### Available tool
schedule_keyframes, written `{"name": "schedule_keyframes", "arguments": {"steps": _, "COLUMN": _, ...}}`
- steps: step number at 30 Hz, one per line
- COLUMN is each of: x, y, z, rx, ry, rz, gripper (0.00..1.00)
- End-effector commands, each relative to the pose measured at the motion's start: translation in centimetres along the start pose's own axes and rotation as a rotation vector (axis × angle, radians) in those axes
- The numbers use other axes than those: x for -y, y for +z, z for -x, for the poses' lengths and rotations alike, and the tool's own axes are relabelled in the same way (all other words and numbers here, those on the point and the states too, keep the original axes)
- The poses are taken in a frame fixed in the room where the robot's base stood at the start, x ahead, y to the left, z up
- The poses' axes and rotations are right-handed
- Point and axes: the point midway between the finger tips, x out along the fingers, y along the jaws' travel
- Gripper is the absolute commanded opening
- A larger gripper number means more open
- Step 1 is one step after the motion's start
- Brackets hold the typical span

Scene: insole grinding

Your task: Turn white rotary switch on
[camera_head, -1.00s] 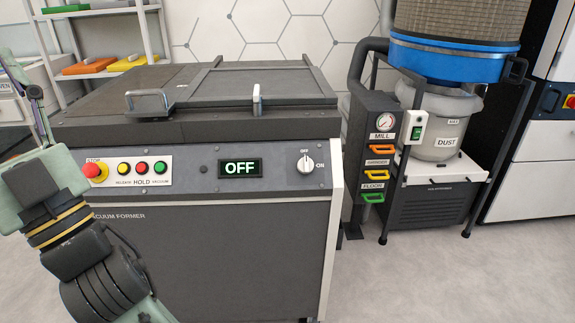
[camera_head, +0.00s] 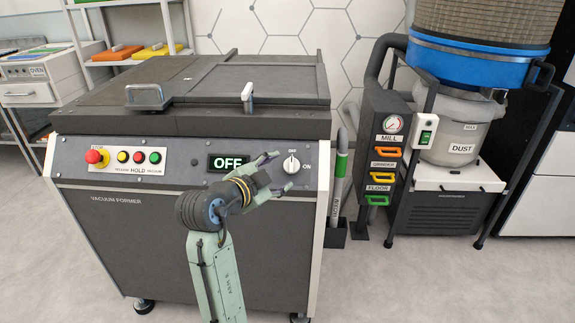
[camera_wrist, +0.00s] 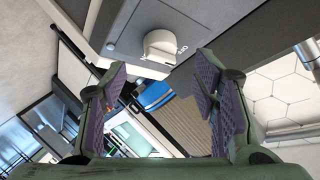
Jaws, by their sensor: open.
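The white rotary switch (camera_head: 291,164) sits at the right end of the vacuum former's grey front panel, with OFF marked above it and ON to its right. The panel display (camera_head: 229,162) reads OFF. My gripper (camera_head: 282,172) is open in front of the panel, close to the switch. In the wrist view the white knob (camera_wrist: 160,46) shows at the upper middle, beyond the fingertips of my gripper (camera_wrist: 158,85). Nothing is between the purple-padded fingers, and the knob appears apart from them.
A red stop button (camera_head: 96,157) and yellow, red and green buttons are on the panel's left. The lid handle (camera_head: 247,97) stands above. The mill and dust unit (camera_head: 447,195) stands to the right, with open floor in front.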

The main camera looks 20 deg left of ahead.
Motion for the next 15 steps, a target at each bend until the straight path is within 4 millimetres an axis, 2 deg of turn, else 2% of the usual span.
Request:
{"name": "schedule_keyframes", "arguments": {"steps": 6, "x": 0.1, "y": -0.1, "z": -3.8, "rx": 0.000, "ry": 0.001, "rz": 0.001, "gripper": 0.54}}
{"name": "schedule_keyframes", "arguments": {"steps": 10, "x": 0.1, "y": -0.1, "z": -5.1, "rx": 0.000, "ry": -0.001, "rz": 0.001, "gripper": 0.54}}
{"name": "schedule_keyframes", "arguments": {"steps": 15, "x": 0.0, "y": 0.0, "z": -5.8, "rx": 0.000, "ry": -0.001, "rz": 0.001, "gripper": 0.54}}
